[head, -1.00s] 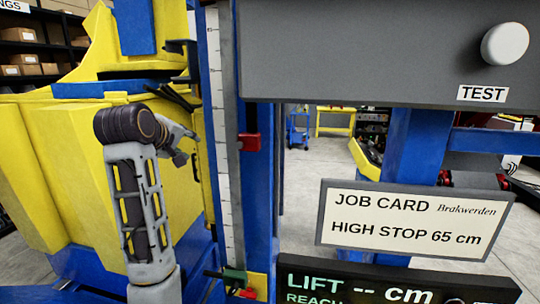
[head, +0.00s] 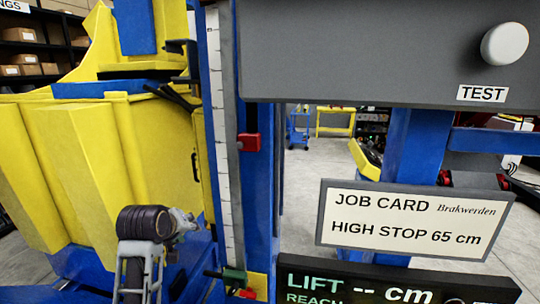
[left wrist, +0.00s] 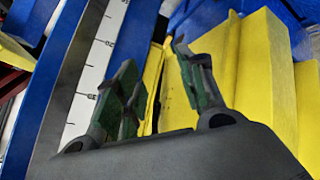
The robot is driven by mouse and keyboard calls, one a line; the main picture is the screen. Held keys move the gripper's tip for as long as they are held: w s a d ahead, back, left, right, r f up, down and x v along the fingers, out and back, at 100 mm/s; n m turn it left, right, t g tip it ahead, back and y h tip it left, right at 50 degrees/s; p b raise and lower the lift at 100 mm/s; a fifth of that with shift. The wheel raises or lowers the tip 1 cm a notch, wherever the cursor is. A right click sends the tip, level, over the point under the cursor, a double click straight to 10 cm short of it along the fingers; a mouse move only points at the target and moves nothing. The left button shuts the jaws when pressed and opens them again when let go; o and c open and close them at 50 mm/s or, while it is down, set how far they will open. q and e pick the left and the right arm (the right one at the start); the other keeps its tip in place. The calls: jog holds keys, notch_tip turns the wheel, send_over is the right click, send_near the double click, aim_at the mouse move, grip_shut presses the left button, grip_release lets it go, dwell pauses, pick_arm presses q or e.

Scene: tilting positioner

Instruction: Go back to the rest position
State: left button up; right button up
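My left gripper (head: 186,221) is low at the left in the head view, in front of the yellow machine body (head: 150,150) and left of the scale. In the left wrist view the two green-padded fingers of my left gripper (left wrist: 157,78) stand apart with nothing between them. The yellow body (left wrist: 262,75) and the white scale strip (left wrist: 92,80) show beyond the fingers. My right gripper is in neither view.
A blue post with a ruler (head: 224,150) carries a red stop (head: 249,142) and a green stop (head: 235,275). A grey panel with a white TEST knob (head: 505,43) hangs above. A job card (head: 415,220) reads high stop 65 cm, above a display (head: 390,285).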

pick_arm(q)
jog(key=s+d+f+m+g, duration=0.2)
jog(key=s+f+m+g, duration=0.55)
jog(key=s+f, duration=1.95)
jog(key=s+f+m, duration=0.1)
jog(key=s+f, duration=0.1)
jog(key=f, duration=1.4)
jog(key=s+f+m, duration=0.1)
jog(key=s+f, duration=0.1)
jog(key=f, duration=1.5)
jog(key=s+a+f, duration=0.2)
jog(key=s+f, duration=0.7)
jog(key=s, duration=0.2)
jog(key=s+a+f+g, duration=0.1)
jog(key=s+a+f, duration=0.1)
jog(key=s+f, duration=0.8)
jog(key=shift+s, duration=0.5)
